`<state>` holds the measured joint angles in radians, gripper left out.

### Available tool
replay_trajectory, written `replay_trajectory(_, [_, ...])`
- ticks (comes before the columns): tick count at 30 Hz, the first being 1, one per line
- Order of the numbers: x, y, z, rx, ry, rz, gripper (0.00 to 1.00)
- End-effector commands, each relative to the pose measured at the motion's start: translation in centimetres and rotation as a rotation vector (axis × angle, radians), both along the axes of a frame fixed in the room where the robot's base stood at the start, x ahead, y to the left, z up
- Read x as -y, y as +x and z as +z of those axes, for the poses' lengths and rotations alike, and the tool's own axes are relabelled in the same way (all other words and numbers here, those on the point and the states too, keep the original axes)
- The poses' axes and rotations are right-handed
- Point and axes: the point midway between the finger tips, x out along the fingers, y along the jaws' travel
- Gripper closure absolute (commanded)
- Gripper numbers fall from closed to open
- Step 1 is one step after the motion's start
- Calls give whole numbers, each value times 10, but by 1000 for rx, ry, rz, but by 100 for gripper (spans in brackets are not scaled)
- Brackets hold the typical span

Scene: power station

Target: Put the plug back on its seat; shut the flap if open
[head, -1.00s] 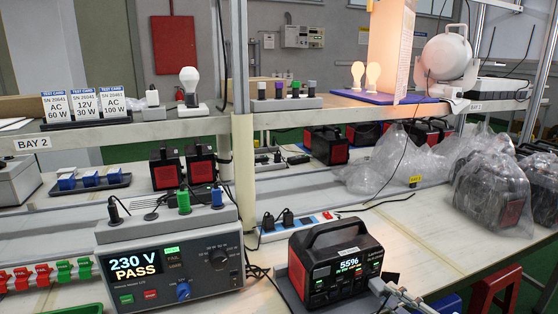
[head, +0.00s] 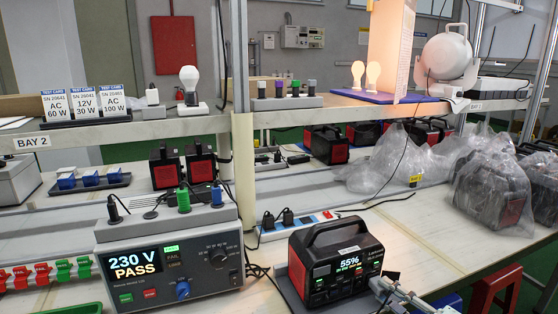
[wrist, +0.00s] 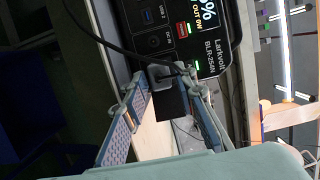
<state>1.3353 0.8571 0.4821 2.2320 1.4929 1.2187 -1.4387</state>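A black plug (wrist: 159,75) with a dark cable is at a socket low on the front of the power station (wrist: 193,30) in the wrist view. My gripper (wrist: 166,86) has one finger on each side of the plug, with a gap visible on the right. It looks open. A dark square piece (wrist: 170,105), perhaps the flap, sticks out below the plug. In the head view my gripper (head: 381,288) is at the right front of the power station (head: 335,265), which reads 55%. The plug is hidden there. The tester (head: 165,270) reads 230 V PASS.
A power strip (head: 290,228) lies behind the power station. Bagged units (head: 490,190) stand to the right. The bench between is partly clear.

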Motion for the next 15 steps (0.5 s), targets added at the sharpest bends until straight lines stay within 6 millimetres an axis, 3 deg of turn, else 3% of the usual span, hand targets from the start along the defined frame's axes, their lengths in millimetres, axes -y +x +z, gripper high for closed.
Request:
replay_trajectory(2, [0,0,0,0,0,0,76])
replay_trajectory(9, [0,0,0,0,0,0,100])
replay_trajectory(15, [0,0,0,1,1,0,100])
